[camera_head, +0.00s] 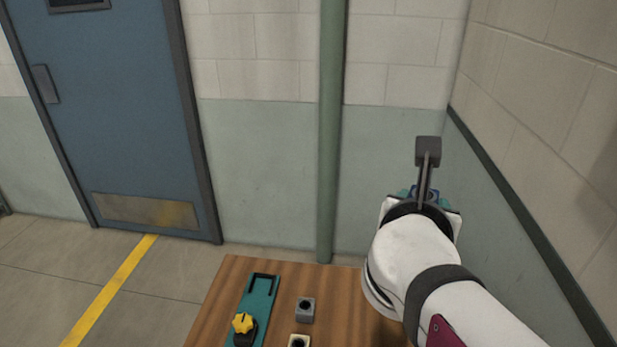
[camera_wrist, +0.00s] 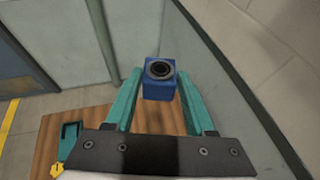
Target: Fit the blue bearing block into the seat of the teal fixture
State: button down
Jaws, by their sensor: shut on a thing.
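The blue bearing block (camera_wrist: 160,88) has a dark round bore in its top face and sits between the teal fingers of my gripper (camera_wrist: 159,80) in the wrist view. My gripper is shut on it. In the head view, my gripper (camera_head: 424,193) is raised on the right, and only a little of the blue block shows behind my wrist. The teal fixture (camera_head: 262,303) lies on the left of the table, well to the left of my gripper. Its seat (camera_head: 264,280) is a dark U-shaped frame at the far end and looks empty. Part of the fixture (camera_wrist: 69,131) shows at the wrist view's lower left.
A yellow star knob (camera_head: 243,323) on a dark mount stands at the fixture's near end. A grey block (camera_head: 305,310) and a cream block (camera_head: 299,341) stand right of the fixture on the wooden table (camera_head: 345,290). A green pipe (camera_head: 331,130) and walls stand behind and to the right.

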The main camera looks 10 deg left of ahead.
jog(key=w+a+f, duration=0.2)
jog(key=w+f, duration=0.2)
jog(key=f, duration=0.5)
jog(key=w+a+f, duration=0.3)
jog(key=w+f, duration=0.2)
jog(key=f, duration=0.4)
jog(key=w+a+f+m+h, duration=0.1)
jog(key=w+f, duration=0.3)
jog(key=f, duration=0.5)
jog(key=shift+w+a+f, duration=0.35)
jog(key=shift+a+f, duration=0.05)
jog(key=shift+a, duration=0.3)
jog(key=a+f, duration=0.2)
jog(key=a, duration=0.1)
jog(key=w+a+f, duration=0.1)
jog(key=a+f, duration=0.1)
jog(key=a, duration=0.2)
jog(key=w+a+f, duration=0.1)
jog(key=a+f, duration=0.1)
jog(key=a, duration=0.2)
jog(key=shift+w+f, duration=0.2)
jog(key=shift+f, duration=0.15)
jog(key=shift+a+f, duration=0.2)
jog(key=shift+f, duration=1.75)
jog(key=shift+f, duration=0.1)
jog(key=shift+c, duration=1.3)
grip_release()
jog(key=shift+f, duration=0.1)
